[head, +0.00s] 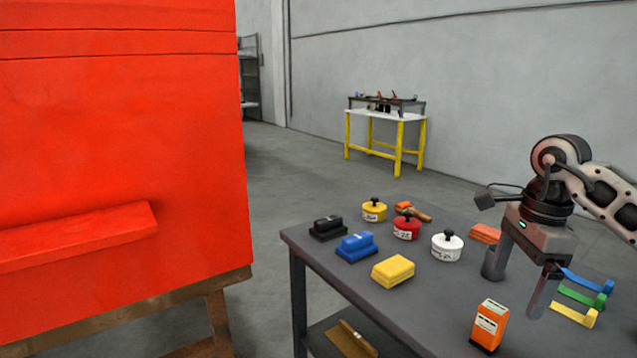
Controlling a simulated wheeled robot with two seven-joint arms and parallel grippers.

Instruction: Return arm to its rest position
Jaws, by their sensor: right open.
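My right arm comes in from the right edge in the head view. Its gripper (518,290) points down over the right part of the grey table (320,258). The fingers are spread apart with nothing between them. An orange box (489,325) stands on the table just in front and to the left of the fingers. A dark grey cup (493,263) is close to the left finger. Blue, green and yellow brackets (577,313) lie to the right of the fingers. My left gripper is not in view.
Yellow, red and white pots (447,246), black and blue blocks (357,247) and a yellow sponge-like block (393,271) sit on the table. Floor lies between. A yellow-legged workbench (385,118) stands far back.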

